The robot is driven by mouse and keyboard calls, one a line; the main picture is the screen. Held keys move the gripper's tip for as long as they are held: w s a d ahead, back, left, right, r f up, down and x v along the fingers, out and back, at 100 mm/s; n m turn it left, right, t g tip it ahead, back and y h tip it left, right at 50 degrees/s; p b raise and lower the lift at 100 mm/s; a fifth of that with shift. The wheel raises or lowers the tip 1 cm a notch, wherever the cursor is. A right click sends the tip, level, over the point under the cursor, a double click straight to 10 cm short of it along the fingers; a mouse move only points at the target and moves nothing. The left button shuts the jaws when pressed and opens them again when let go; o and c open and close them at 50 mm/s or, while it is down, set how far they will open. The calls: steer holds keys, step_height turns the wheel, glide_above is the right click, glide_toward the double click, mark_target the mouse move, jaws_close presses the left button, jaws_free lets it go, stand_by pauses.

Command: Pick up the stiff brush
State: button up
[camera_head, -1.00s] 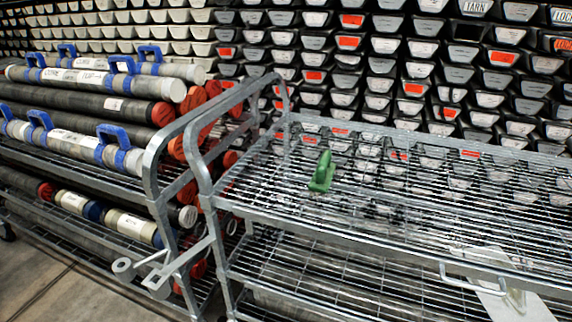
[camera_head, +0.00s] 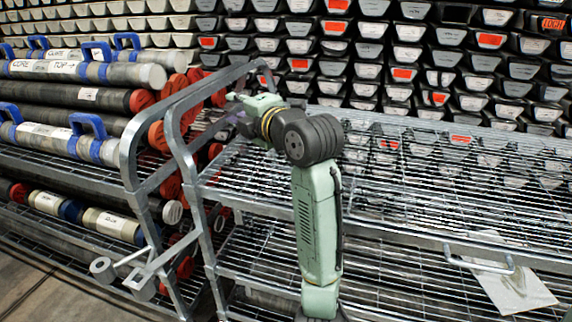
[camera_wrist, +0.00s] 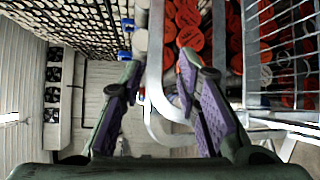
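The green brush seen earlier on the top wire shelf of the cart (camera_head: 430,235) does not show now; my arm covers that part of the shelf. The brush is not visible in the wrist view either. In the head view my gripper is up at the cart's left end, by the bent tube frame, partly hidden by my wrist.
The cart's grey tube end frame (camera_head: 180,145) rises close to my gripper. Left of it, a rack holds long core tubes (camera_head: 70,97) with red and blue fittings. Core trays (camera_head: 400,75) fill the back wall. A pale flat plate (camera_head: 510,290) is at the lower right.

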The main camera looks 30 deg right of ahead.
steer(key=s+d+f+n+g+h+b, duration=0.1)
steer(key=s+d+f+g+h, duration=0.35)
steer(key=s+d, duration=1.15)
steer(key=shift+t+y, duration=0.55)
steer(key=shift+y, duration=0.2)
steer(key=shift+s+d+f+p+x, duration=0.15)
steer(key=shift+p+x, duration=0.3)
steer(key=shift+x, duration=1.65)
steer(key=shift+s+d+f+p+x, duration=0.1)
steer(key=shift+f+p+x, duration=0.25)
steer(key=shift+x, duration=1.7)
steer(key=shift+s+d+f+p+x, duration=0.1)
steer(key=shift+p+x, duration=0.4)
steer(key=shift+x, duration=1.6)
steer(key=shift+a, duration=0.1)
steer(key=shift+c, duration=0.5)
jaws_close()
